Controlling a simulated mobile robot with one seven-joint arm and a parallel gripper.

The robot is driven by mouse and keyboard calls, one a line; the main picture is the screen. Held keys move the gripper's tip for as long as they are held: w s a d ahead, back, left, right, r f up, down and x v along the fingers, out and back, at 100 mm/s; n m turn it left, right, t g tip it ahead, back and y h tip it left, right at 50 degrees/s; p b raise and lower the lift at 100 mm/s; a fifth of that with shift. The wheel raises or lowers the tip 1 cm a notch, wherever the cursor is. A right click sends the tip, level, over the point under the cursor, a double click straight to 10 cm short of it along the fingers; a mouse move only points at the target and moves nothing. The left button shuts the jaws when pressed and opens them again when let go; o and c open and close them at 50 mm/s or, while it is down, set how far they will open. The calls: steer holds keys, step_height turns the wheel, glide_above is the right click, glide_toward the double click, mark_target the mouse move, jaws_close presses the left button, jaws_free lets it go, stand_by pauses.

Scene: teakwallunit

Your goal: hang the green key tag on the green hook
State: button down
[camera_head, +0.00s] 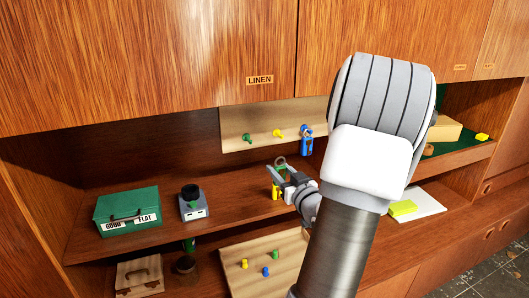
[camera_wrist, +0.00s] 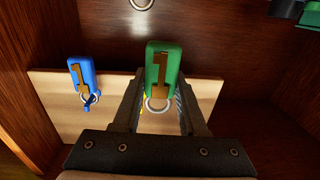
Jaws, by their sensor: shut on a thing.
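The green key tag (camera_wrist: 163,68) shows a brown "1" in the wrist view, with its metal ring (camera_wrist: 158,104) between the fingers. My gripper (camera_head: 288,178) is shut on this tag and holds it above the shelf, in front of the hook board. In the head view the tag (camera_head: 281,171) is small and partly hidden by the fingers. The green hook (camera_head: 247,138) is bare, at the left of the board (camera_head: 235,122). It lies up and left of my gripper, apart from the tag. I cannot make it out in the wrist view.
A bare yellow hook (camera_head: 278,133) is mid-board. A blue tag (camera_head: 306,143) hangs at the right; it also shows in the wrist view (camera_wrist: 82,76). A yellow object (camera_head: 275,190) is by my gripper. A green box (camera_head: 127,212) and grey device (camera_head: 194,206) stand left.

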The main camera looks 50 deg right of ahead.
mark_target(246, 148)
steer(key=r+p, duration=0.1)
steer(key=p, duration=0.1)
steer(key=a+r+p, duration=0.1)
steer(key=p, duration=0.1)
steer(key=shift+w+a+r+g, duration=0.1)
steer(key=shift+w+a+g, duration=0.1)
steer(key=shift+g, duration=0.1)
steer(key=a+r+g+p, duration=0.2)
steer(key=a+r+p, duration=0.2)
steer(key=p, duration=1.1)
steer(key=shift+s+a+m+p, duration=0.3)
steer(key=shift+s+a+m, duration=0.1)
steer(key=shift+a, duration=0.75)
steer(key=shift+w, duration=0.1)
steer(key=shift+r+p+x, duration=0.2)
steer(key=shift+p+x, duration=0.5)
steer(key=shift+x, duration=1.15)
steer(key=shift+r+p+x, duration=0.2)
steer(key=shift+p+x, duration=0.45)
steer(key=shift+x, duration=1.2)
steer(key=shift+w+d+f+b, duration=0.45)
steer(key=shift+w+f+b, duration=0.25)
steer(key=shift+b, duration=0.45)
